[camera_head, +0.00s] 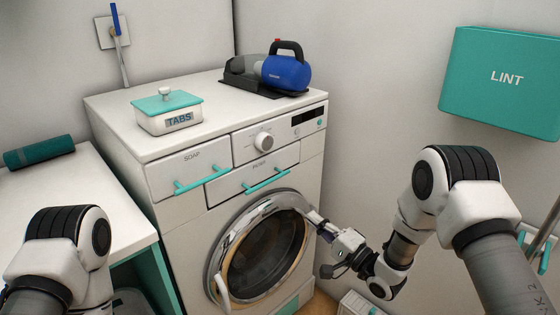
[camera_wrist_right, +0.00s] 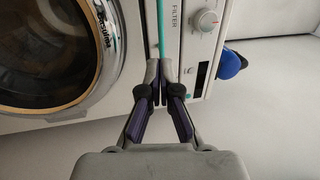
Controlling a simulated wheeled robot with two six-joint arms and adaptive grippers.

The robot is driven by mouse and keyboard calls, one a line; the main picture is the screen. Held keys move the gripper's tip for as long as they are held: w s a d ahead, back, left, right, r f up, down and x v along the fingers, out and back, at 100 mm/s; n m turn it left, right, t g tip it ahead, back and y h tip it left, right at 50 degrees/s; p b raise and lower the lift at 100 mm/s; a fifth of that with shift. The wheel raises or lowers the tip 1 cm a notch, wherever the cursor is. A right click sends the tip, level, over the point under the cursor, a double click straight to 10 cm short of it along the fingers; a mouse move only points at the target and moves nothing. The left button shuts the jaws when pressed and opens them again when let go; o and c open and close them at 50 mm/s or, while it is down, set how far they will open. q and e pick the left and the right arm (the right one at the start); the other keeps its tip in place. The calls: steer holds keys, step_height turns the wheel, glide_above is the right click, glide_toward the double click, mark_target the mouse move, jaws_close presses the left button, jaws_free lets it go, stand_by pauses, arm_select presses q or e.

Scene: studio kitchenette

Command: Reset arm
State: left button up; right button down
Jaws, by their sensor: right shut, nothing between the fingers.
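My right gripper (camera_head: 318,222) is in front of the washing machine (camera_head: 170,215), near the upper right of its round door (camera_head: 262,250). In the right wrist view its fingers (camera_wrist_right: 161,72) are together and empty, with the machine's front behind them. I cannot tell whether the fingertips touch the machine. My right arm (camera_head: 430,200) comes in from the right side of the head view. My left arm (camera_head: 75,250) shows at the lower left, and its gripper is out of view.
A TABS box (camera_head: 167,113) and a blue handheld appliance (camera_head: 285,73) stand on the machine. Teal handles (camera_head: 265,182) stick out from its drawers. A teal LINT box (camera_head: 500,85) hangs on the right wall. A counter (camera_head: 75,195) with a green roll (camera_head: 38,151) is at left.

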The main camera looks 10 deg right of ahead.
steer(key=s+d+f+g+h+p, duration=0.2)
steer(key=s+f+g+h+p, duration=0.15)
steer(key=s+f, duration=0.4)
steer(key=s+d+f+g+h+p, duration=0.25)
steer(key=s+f+h+p, duration=0.2)
steer(key=s+f, duration=0.35)
steer(key=s+d+f+n+g+h, duration=0.2)
steer(key=s+n+g, duration=0.3)
steer(key=s, duration=0.6)
steer(key=s+d+f+n+g+h, duration=0.1)
steer(key=s+n+g, duration=0.4)
steer(key=s, duration=0.7)
steer(key=shift+s+d+f+h, duration=0.3)
steer(key=shift+d+h, duration=0.4)
steer(key=shift+d, duration=0.55)
steer(key=shift+w, duration=0.1)
